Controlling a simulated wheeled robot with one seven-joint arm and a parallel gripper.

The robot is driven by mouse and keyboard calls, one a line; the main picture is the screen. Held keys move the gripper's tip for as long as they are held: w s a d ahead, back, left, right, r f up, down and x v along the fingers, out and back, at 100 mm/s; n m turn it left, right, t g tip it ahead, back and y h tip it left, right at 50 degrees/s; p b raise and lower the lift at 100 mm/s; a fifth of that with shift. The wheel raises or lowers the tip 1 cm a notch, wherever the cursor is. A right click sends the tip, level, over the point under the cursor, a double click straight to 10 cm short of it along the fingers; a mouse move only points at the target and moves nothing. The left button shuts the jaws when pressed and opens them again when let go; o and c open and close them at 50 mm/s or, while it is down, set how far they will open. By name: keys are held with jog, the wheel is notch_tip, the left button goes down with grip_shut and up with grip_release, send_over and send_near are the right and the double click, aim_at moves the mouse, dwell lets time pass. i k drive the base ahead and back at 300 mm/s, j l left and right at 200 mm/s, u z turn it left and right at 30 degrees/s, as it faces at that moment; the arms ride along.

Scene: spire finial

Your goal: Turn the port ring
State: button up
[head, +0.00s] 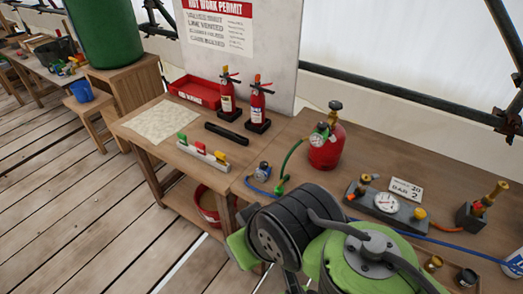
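I cannot tell which part is the port ring. A grey block with a round dial gauge (387,203) lies on the right part of the workbench, with an orange-topped fitting at its left and a yellow cap (419,214) at its right. A small brass-coloured round piece (433,263) and a dark round piece (467,277) stand near the bench's front right. A red gas cylinder (325,146) with a gauge and valve stands behind. My green and black arm covers the bottom middle and hides part of the bench. My gripper is not in view.
Two small fire extinguishers (229,95) and a red tray (195,92) stand on the left bench. A green hose (292,158) and a blue hose (440,234) cross the bench. A brass-topped dark block (481,213) stands far right. Plank floor is open at left.

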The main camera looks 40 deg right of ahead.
aim_at(352, 196)
jog(key=z, duration=0.45)
jog(key=k+l+z, duration=0.1)
jog(key=z, duration=0.35)
jog(key=l+z, duration=0.2)
jog(key=z, duration=0.25)
jog(key=l+z, duration=0.1)
jog(key=z, duration=0.35)
